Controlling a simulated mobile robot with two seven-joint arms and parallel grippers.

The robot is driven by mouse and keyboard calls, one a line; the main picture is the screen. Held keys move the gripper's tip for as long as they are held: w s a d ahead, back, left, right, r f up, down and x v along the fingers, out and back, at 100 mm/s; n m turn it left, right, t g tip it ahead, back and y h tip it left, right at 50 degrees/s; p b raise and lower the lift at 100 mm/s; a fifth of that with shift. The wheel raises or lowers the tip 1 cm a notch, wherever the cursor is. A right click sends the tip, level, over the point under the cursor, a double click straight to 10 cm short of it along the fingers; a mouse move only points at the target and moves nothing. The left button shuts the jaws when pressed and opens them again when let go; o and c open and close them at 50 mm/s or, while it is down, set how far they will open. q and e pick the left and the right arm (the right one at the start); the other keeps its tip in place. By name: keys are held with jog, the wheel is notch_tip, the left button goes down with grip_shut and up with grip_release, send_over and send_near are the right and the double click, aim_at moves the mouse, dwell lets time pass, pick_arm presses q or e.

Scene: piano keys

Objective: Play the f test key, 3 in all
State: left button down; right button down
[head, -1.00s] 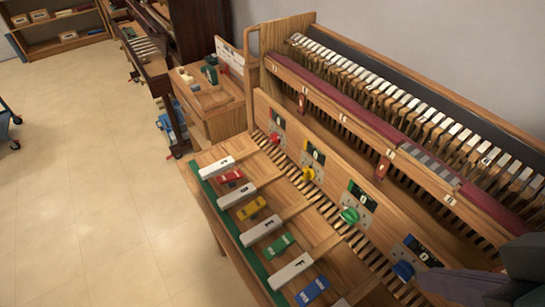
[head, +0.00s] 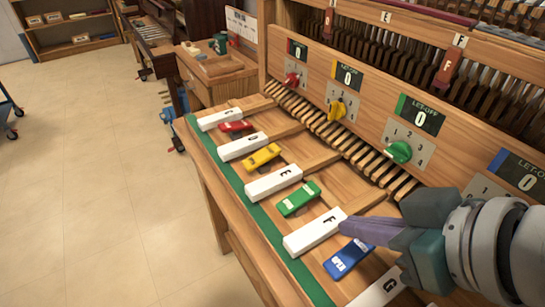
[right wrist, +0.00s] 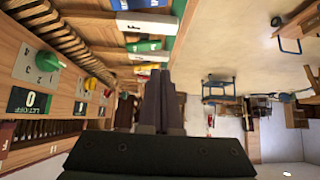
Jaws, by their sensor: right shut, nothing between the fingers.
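The white F test key (head: 315,232) lies on the wooden bench front, between the E key (head: 273,182) and the G key (head: 378,290). My right gripper (head: 345,228) is shut and empty, its fingertips at the right end of the F key. I cannot tell whether they touch it. The blue-marked counter (head: 519,172) reads 0. My left gripper is not in view.
The C key (head: 220,118) and D key (head: 243,146) lie farther back. Red (head: 235,126), yellow (head: 262,157) and green (head: 298,198) levers sit between the keys. The upright panel carries a green knob (head: 398,152) and other counters reading 0.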

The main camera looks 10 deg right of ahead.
jog(key=shift+w+f, duration=0.1)
jog(key=shift+f, duration=0.05)
jog(key=b, duration=0.3)
send_near(299, 230)
jog(key=w+a, duration=0.1)
jog(key=w, duration=0.2)
jog(key=f, duration=0.3)
jog(key=shift+w+a+f, duration=0.1)
jog(key=shift+w+a, duration=0.1)
jog(key=shift+w, duration=0.2)
jog(key=shift+f+b, duration=0.3)
jog(key=shift+f, duration=0.15)
